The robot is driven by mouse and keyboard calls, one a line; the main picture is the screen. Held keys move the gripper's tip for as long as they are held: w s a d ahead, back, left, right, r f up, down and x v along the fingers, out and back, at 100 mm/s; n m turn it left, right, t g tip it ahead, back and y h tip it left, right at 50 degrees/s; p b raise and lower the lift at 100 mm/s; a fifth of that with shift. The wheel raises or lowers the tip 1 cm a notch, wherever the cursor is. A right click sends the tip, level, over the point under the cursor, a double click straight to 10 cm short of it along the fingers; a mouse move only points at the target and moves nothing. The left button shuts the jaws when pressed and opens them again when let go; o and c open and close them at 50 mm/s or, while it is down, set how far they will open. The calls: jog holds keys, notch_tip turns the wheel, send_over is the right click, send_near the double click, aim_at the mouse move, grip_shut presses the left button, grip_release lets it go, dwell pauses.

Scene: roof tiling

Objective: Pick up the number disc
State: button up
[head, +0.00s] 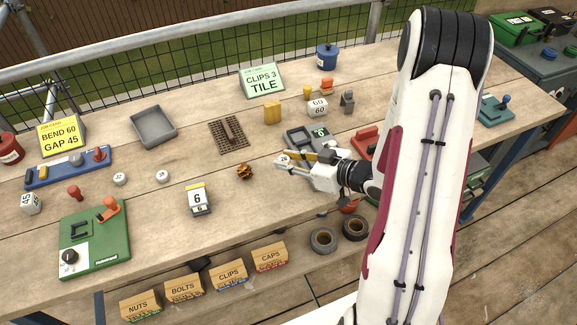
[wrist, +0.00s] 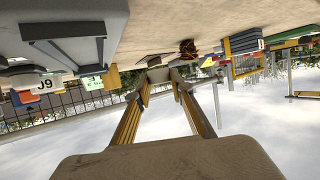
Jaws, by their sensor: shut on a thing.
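My gripper (head: 284,161) is low over the middle of the workbench, its fingers pointing left. It is shut on a small white number disc (head: 284,158) at the fingertips; the marking is too small to read. In the wrist view the fingers (wrist: 161,88) reach forward with a small pale object (wrist: 158,75) between their tips. Two more white number discs, a left one (head: 120,178) and a right one (head: 162,176), lie on the bench to the left, apart from my gripper.
A flip counter (head: 198,198) reading 6 and a brown clump (head: 245,171) lie left of my gripper. A dark grey frame-like device (head: 302,137) is just behind it. A grey tray (head: 153,127) and a brown grid mat (head: 229,134) stand farther back. Bare bench lies between them.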

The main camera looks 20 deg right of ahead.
aim_at(289, 161)
jog(key=shift+r, duration=2.4)
jog(key=shift+a, duration=0.1)
jog(key=w+a+f+n+g+y, duration=0.1)
jog(key=w+a+n+g+y, duration=0.15)
jog(key=w+a, duration=0.75)
jog(key=w+a+n+g+y, duration=0.25)
jog(key=w+a, duration=0.35)
jog(key=a, duration=0.8)
jog(key=w+a+r+m+t+h, duration=0.1)
jog(key=w+a+r, duration=0.1)
jog(key=w, duration=0.4)
jog(key=w+a+r+m+t+h, duration=0.1)
jog(key=w+a+r+t, duration=0.1)
jog(key=w, duration=0.4)
jog(key=shift+w+a+r+h, duration=0.15)
jog(key=shift+a+r+h, duration=0.15)
jog(key=shift+r, duration=0.5)
